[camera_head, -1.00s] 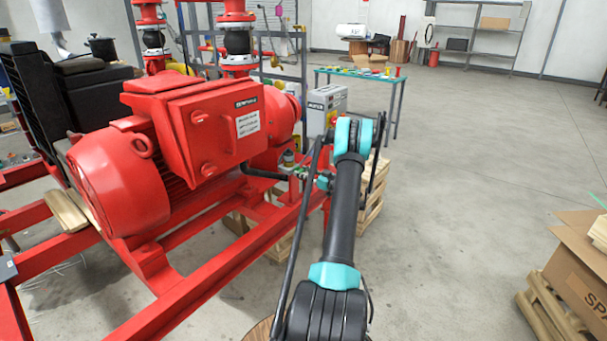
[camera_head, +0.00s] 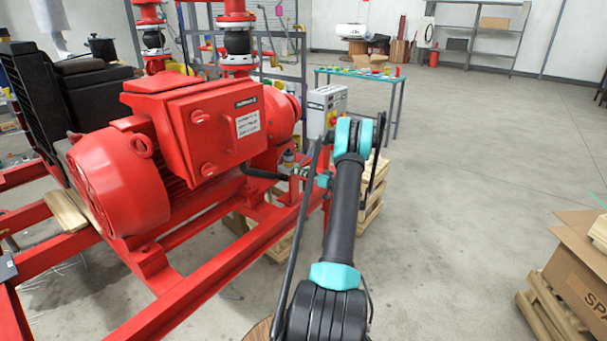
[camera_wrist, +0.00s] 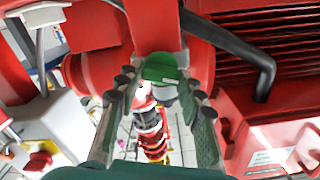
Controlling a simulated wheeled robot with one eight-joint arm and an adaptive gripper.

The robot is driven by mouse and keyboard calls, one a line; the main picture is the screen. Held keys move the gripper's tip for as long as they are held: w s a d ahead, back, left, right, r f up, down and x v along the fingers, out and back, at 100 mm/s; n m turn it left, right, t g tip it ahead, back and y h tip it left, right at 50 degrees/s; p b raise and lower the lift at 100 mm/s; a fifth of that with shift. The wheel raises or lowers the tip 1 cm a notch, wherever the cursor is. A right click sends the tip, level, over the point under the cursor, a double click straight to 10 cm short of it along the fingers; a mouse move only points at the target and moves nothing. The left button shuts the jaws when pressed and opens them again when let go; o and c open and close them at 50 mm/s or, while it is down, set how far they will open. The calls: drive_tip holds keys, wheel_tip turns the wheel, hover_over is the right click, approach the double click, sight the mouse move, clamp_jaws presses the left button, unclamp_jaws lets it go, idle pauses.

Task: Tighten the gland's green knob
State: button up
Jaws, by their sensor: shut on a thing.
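The green knob (camera_wrist: 161,68) shows in the upper middle of the wrist view, against a red upright part of the skid. My gripper (camera_wrist: 160,84) has its two dark, ribbed fingers on either side of the knob and is shut on it. A paler round part shows just below the knob between the fingers. The rest of the gland is hard to make out. In the head view my arm reaches out to the right side of the red pump skid, and the knob cannot be made out there.
The red motor (camera_head: 120,190) and its junction box (camera_head: 215,128) stand left of my arm. A black hose (camera_wrist: 240,50) curves close to the right finger. A grey control box (camera_head: 326,108) stands behind the wrist. Open floor lies to the right, with a cardboard box (camera_head: 580,265) at the edge.

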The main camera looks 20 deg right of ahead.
drive_tip(key=m, duration=1.9)
drive_tip(key=shift+d+f+m, duration=0.15)
drive_tip(key=shift+f+m, duration=0.15)
idle(0.4)
drive_tip(key=o, duration=1.2)
drive_tip(key=shift+c, duration=0.2)
drive_tip(key=v, duration=1.2)
